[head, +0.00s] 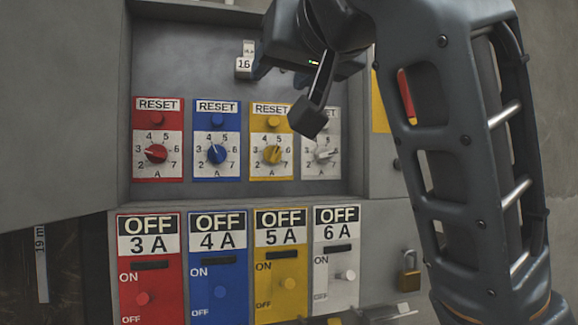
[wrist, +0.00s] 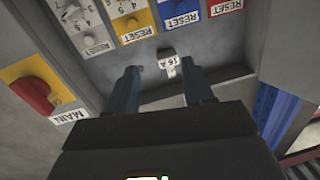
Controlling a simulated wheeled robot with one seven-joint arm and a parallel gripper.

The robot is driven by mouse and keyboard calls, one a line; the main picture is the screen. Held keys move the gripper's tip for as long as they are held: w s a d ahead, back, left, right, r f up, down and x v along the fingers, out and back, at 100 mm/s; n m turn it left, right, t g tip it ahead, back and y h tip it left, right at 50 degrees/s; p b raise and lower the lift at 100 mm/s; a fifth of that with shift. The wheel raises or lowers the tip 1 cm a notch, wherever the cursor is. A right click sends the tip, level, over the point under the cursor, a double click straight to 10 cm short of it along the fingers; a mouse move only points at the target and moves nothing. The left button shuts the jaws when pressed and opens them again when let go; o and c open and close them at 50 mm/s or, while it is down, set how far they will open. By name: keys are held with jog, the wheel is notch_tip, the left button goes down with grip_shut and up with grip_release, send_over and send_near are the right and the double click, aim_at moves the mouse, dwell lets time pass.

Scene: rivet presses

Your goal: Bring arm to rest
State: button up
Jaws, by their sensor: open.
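My gripper (head: 284,95) is raised in front of the upper part of the panel, at the top middle of the head view. Its two dark fingers stand apart with nothing between them. In the wrist view the open fingers (wrist: 162,84) point at the grey panel face. A small white part marked 16 A (wrist: 168,64) shows between and beyond the fingers. In the head view this white part (head: 244,66) is just left of my gripper. My arm comes down the right side of the head view and hides part of the panel.
Red (head: 157,140), blue (head: 217,140), yellow (head: 271,170) and white (head: 322,170) reset dials line the recess. Four OFF switch plates (head: 150,265) are below. A padlock (head: 409,271) hangs at right. The red MAIN knob (wrist: 35,95) is left in the wrist view.

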jog(key=w+d+f+m, duration=0.1)
jog(key=d+f, duration=0.2)
jog(key=f, duration=1.2)
jog(key=d+f+m, duration=0.2)
jog(key=f, duration=1.3)
jog(key=s+d+f+m+h, duration=0.1)
jog(key=s+d+f, duration=0.15)
jog(key=f, duration=0.35)
jog(key=s+d+f+h, duration=0.1)
jog(key=s+d+f, duration=0.15)
jog(key=f, duration=0.25)
jog(key=s+d+f+m+h, duration=0.1)
jog(key=s+d+f, duration=0.2)
jog(key=s+f, duration=0.45)
jog(key=s+d+f+h, duration=0.25)
jog(key=s+f, duration=0.25)
jog(key=s, duration=0.5)
jog(key=s+d+n, duration=0.1)
jog(key=s+d, duration=0.2)
jog(key=s, duration=0.7)
jog(key=s+d+g+h, duration=0.1)
jog(key=s+d, duration=0.2)
jog(key=s, duration=0.7)
jog(key=shift+d+r+n+g, duration=0.15)
jog(key=shift+d+n+g, duration=0.15)
jog(key=shift+n, duration=0.1)
jog(key=shift+s, duration=0.1)
